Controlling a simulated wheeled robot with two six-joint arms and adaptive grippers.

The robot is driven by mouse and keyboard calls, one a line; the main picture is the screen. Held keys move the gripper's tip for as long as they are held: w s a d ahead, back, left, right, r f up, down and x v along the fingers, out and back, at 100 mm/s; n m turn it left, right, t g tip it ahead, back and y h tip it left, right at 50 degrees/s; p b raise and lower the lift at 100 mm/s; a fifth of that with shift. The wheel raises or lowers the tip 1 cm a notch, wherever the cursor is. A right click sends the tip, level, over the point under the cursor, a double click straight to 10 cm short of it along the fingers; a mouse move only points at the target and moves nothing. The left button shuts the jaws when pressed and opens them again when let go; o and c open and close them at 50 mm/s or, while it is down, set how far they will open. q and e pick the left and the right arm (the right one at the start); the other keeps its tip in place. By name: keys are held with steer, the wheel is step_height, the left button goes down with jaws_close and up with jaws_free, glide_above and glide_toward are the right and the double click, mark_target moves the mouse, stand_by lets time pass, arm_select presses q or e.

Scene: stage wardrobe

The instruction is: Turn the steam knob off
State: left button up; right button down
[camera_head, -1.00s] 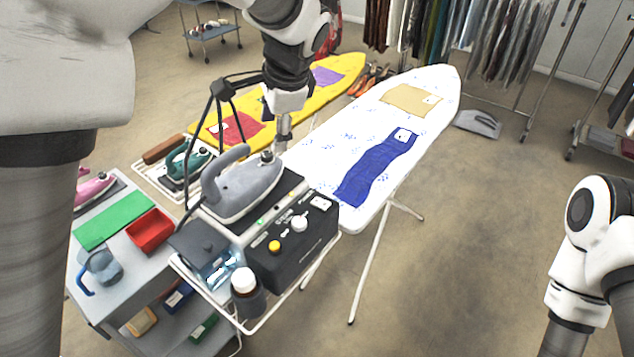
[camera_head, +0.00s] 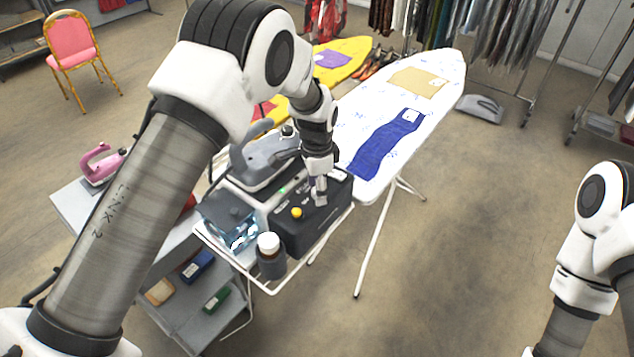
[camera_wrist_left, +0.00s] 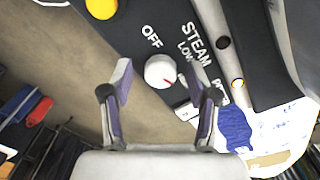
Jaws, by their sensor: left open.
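The steam knob (camera_wrist_left: 159,71) is a round white dial on the black front panel of the steam station (camera_head: 305,229). A small red mark shows on its lower-right side. "OFF", "STEAM" and "LOW" are printed around it; another label is partly covered by a finger. My left gripper (camera_head: 320,197) is over the panel and hides the knob in the head view. In the left wrist view, my left gripper (camera_wrist_left: 163,98) is open, with one finger to each side of the knob and gaps between. My right arm is at the right edge; its gripper is out of view.
A yellow button (camera_head: 296,212) is on the same panel, near the knob. A grey iron (camera_head: 265,158) rests on top of the station. A brown bottle with a white cap (camera_head: 270,257) and a water tank (camera_head: 228,222) stand beside it. A white ironing board (camera_head: 437,88) is behind.

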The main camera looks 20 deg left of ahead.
arm_select(q)
steer(key=shift+w+d+f, duration=0.15)
steer(key=shift+w+f, duration=0.05)
steer(key=shift+w, duration=0.1)
steer(key=shift+s+r, duration=0.15)
jaws_close()
